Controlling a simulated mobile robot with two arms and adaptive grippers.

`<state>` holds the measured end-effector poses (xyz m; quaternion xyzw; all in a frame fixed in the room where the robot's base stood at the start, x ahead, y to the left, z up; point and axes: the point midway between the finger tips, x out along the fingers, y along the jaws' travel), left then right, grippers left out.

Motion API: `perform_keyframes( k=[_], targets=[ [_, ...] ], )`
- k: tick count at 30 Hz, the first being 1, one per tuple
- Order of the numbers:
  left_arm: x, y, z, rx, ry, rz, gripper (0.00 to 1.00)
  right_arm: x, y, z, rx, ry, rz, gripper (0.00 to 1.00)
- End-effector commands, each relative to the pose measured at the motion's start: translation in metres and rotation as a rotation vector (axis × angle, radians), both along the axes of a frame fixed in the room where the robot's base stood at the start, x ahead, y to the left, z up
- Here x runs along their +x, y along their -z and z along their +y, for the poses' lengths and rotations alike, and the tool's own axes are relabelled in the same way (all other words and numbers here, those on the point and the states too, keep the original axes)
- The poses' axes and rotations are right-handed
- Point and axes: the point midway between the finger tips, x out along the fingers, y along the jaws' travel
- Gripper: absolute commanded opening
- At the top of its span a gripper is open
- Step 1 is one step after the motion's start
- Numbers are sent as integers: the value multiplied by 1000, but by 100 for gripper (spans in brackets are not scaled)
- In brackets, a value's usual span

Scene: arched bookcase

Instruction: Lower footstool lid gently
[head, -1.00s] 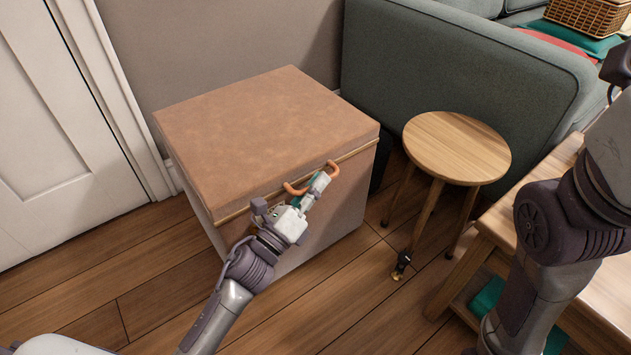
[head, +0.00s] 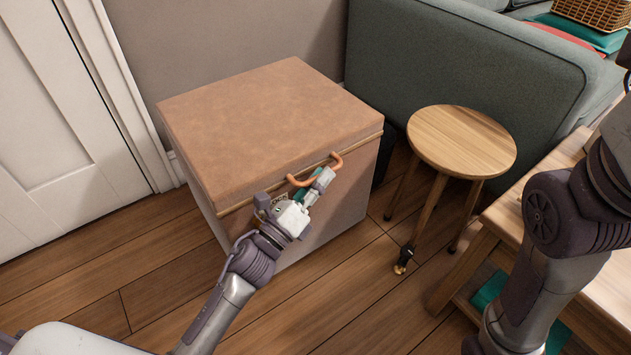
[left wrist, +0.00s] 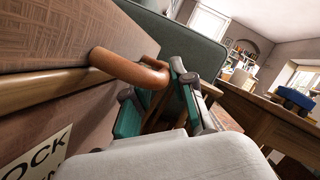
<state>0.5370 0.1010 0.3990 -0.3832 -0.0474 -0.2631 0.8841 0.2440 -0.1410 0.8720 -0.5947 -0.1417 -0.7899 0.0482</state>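The footstool (head: 345,200) is a brown leather-like box beside the wall. Its lid (head: 270,115) lies flat on the box, with no gap visible along the front seam. An orange-brown loop handle (head: 318,176) is on the lid's front edge; it also shows close up in the left wrist view (left wrist: 125,67). My left gripper (head: 316,186) is just below and in front of the handle. In the left wrist view its teal-padded fingers (left wrist: 160,103) are apart, with the handle's curved end close by and nothing clamped between them. My right gripper is out of view.
A round wooden stool (head: 462,142) stands right of the footstool, with a small dark object (head: 403,261) on the floor by its leg. A green sofa (head: 470,70) is behind. A wooden table (head: 510,215) is at right. A white door (head: 70,110) is at left.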

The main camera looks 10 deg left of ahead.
Motion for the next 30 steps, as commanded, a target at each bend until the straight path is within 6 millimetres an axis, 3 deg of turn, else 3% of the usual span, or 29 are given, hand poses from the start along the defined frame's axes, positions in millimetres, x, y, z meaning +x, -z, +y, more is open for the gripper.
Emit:
perform_keyframes(
  k=[5,18,24,30],
  targets=[
    [-13,5,7,-1,-2,2,23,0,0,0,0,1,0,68],
    [-88,31,44,-1,-3,6,23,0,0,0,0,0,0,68],
    [-102,34,51,0,-1,0,23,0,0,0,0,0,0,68],
    [-104,35,52,0,-1,1,23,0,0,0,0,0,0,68]
  ],
)
